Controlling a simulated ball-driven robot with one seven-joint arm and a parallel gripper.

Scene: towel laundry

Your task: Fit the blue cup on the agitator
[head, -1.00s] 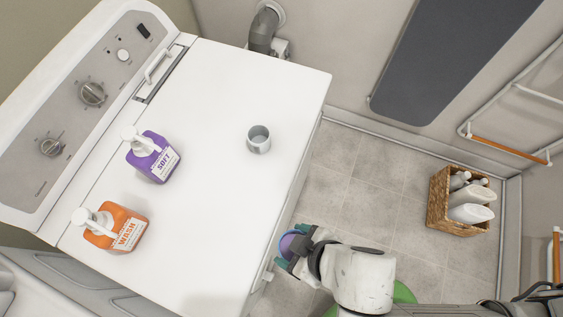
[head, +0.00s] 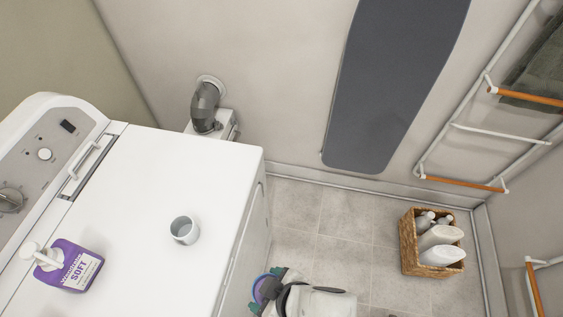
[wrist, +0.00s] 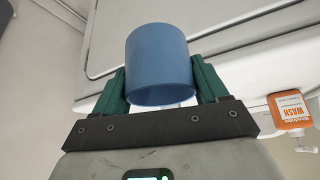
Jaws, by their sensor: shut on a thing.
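My gripper (wrist: 160,85) is shut on the blue cup (wrist: 160,62), with one green finger on each side of it in the wrist view. The cup's open rim faces the camera's lower side. In the head view my gripper (head: 269,285) is low in the picture, to the right of the white machine's front edge, and the cup (head: 266,290) shows there with a purple inside. The agitator is not visible in either view.
The white machine top (head: 190,165) holds a pale grey cup (head: 184,230) and a purple SOFT bottle (head: 72,268). An orange WASH bottle (wrist: 290,112) shows in the wrist view. A wicker basket of bottles (head: 408,245) stands on the tiled floor (head: 340,215).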

